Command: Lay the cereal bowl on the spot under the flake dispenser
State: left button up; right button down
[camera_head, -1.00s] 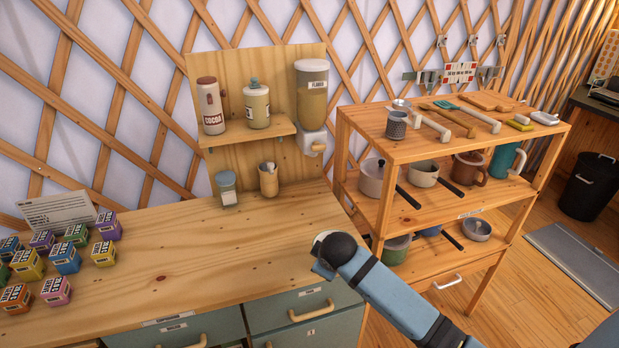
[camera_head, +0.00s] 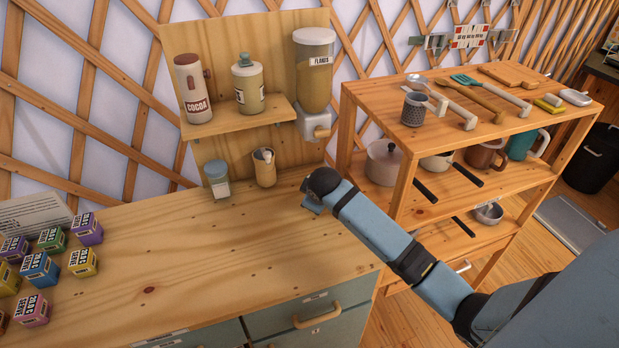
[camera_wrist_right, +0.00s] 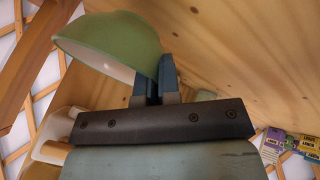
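The light green cereal bowl (camera_wrist_right: 110,45) shows in the right wrist view, tilted, with its rim at my right gripper's dark fingers (camera_wrist_right: 163,80). The fingers appear closed on the rim. In the head view my right gripper (camera_head: 312,203) is at the counter's back right, below the flake dispenser (camera_head: 314,75); my wrist hides most of it, and I cannot make out the bowl there. The dispenser, labelled FLAKES, has a white outlet (camera_head: 313,122) with a wooden knob. The spot under it is largely hidden by my wrist. My left gripper is out of view.
A cocoa canister (camera_head: 193,90) and another jar (camera_head: 248,83) stand on the shelf. Several small boxes (camera_head: 40,268) fill the counter's left. A rack (camera_head: 440,150) stands right. The counter's middle is clear.

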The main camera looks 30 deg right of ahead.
jog(key=w+d, duration=0.1)
jog(key=w, duration=0.2)
jog(key=w+d, duration=0.2)
jog(key=w, duration=0.2)
jog(key=w+d, duration=0.1)
jog(key=w, duration=0.2)
jog(key=shift+w+d+p, duration=0.2)
jog(key=shift+p, duration=0.2)
jog(key=shift+w+f, duration=0.1)
notch_tip(320, 180, down, 3)
jog(key=shift+d+r+p, duration=0.1)
jog(key=shift+p, duration=0.25)
jog(key=shift+f, duration=0.3)
jog(key=c, duration=1.3)
grip_release()
jog(key=shift+f, duration=0.1)
jog(key=shift+c, duration=0.2)
